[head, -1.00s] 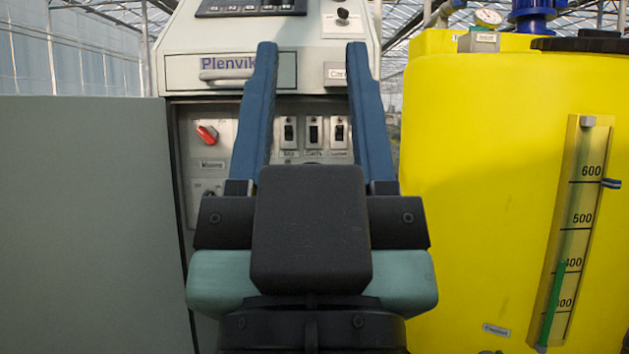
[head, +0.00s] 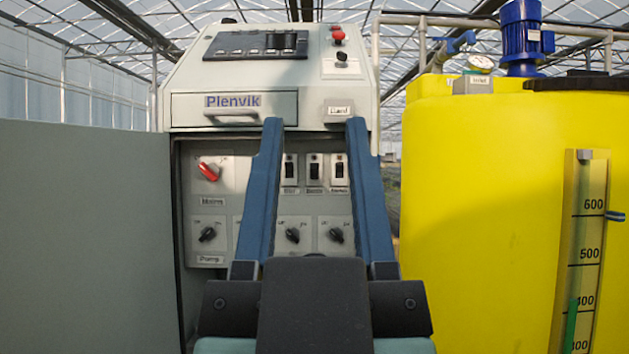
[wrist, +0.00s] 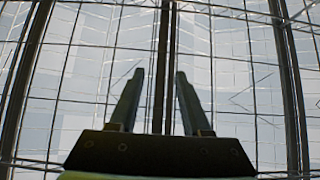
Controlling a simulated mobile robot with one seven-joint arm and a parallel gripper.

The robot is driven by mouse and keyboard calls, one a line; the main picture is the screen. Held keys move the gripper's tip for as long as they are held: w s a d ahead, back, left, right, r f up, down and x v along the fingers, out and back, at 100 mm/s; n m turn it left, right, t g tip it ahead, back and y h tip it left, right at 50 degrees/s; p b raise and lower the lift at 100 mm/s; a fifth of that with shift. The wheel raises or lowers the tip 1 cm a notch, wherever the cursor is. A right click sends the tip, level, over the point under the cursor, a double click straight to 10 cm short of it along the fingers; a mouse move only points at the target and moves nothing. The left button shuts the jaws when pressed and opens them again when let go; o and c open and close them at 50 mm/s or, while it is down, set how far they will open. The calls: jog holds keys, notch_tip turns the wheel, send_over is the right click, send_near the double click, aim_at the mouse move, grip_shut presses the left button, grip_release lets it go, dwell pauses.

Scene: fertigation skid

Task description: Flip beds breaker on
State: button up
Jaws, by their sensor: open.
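A row of three small black breakers sits in the open panel of the grey cabinet: a left breaker (head: 289,169), a middle breaker (head: 314,169) and a right breaker (head: 339,169). Each has a small label below; the lettering is too blurred for me to tell surely which is the beds one. Their lever positions are also too small to tell. My gripper (head: 314,124) is open and empty, its two blue fingers pointing up in front of the panel. The breakers show between the fingers, apart from them. In the wrist view my gripper (wrist: 160,72) points at the glass roof.
A red mains switch (head: 209,171) and several black rotary knobs, such as the pump knob (head: 207,234), share the panel. A drawer handle (head: 231,113) is above. A grey panel (head: 85,230) stands left, a yellow tank (head: 480,200) right.

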jog(key=shift+r+p, duration=0.5)
jog(key=c, duration=0.5)
notch_tip(320, 180, up, 15)
jog(key=p, duration=1.5)
jog(key=shift+r, duration=0.2)
grip_shut()
jog(key=shift+f, duration=0.15)
jog(key=shift+w+d, duration=0.1)
